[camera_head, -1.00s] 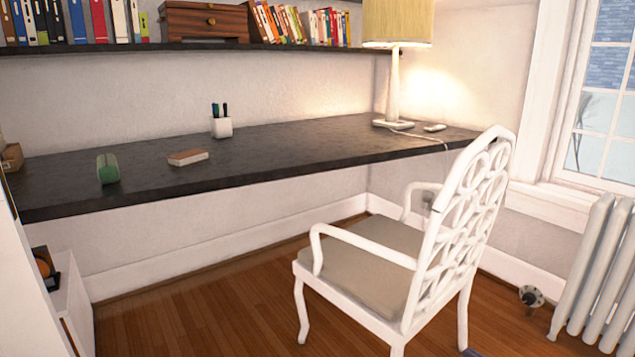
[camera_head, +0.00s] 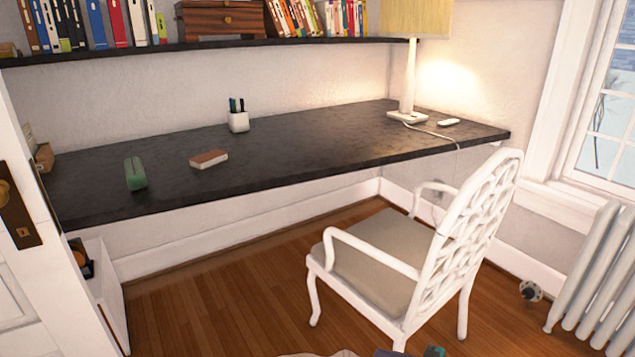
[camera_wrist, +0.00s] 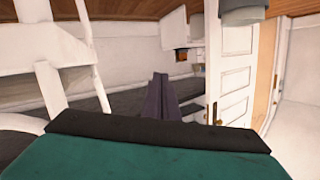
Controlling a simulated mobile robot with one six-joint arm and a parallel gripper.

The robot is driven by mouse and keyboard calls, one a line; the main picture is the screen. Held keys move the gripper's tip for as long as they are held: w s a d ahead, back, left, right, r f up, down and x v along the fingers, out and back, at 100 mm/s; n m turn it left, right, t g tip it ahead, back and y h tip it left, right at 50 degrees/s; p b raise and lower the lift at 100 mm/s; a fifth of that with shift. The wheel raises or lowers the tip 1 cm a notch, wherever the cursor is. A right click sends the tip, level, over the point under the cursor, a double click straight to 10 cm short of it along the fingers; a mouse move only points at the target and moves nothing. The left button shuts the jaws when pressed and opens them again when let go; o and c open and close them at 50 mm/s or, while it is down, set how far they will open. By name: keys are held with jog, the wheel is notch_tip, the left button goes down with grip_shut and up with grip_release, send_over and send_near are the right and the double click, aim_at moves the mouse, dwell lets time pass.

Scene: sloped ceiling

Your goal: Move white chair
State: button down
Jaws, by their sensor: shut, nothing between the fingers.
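The white chair (camera_head: 440,240) stands upright on the wood floor at the right of the head view. It has a lattice back, curved arms and a beige seat, and faces the desk. In the wrist view, which looks upside down, white parts of the chair (camera_wrist: 48,85) show at the left. My gripper (camera_wrist: 160,78) shows its dark fingers together in the middle of the wrist view, empty and apart from the chair.
A long dark desk (camera_head: 300,155) runs along the wall, with a lamp (camera_head: 408,75), a pen cup (camera_head: 238,121) and a green object (camera_head: 135,174). A radiator (camera_head: 595,275) stands right. A white door (camera_head: 20,270) is at left. Floor (camera_head: 215,300) left of the chair is clear.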

jog(key=s+a+f+g+h+p, duration=0.2)
jog(key=s+a+g+p, duration=0.6)
jog(key=s+a+p, duration=0.4)
jog(key=s+a+f+m+g+h+p, duration=0.15)
jog(key=s+g+h+p, duration=0.35)
jog(key=s, duration=0.5)
jog(key=s+d+f+m+h+p, duration=0.1)
jog(key=s+d+f+m+h, duration=0.1)
jog(key=d, duration=0.4)
jog(key=s+d+f+m+h+p, duration=0.1)
jog(key=d+f+m+h, duration=0.2)
jog(key=d+m+h, duration=0.1)
jog(key=shift+s+d+m+h, duration=0.4)
jog(key=shift+d+m, duration=0.5)
jog(key=shift+m, duration=0.15)
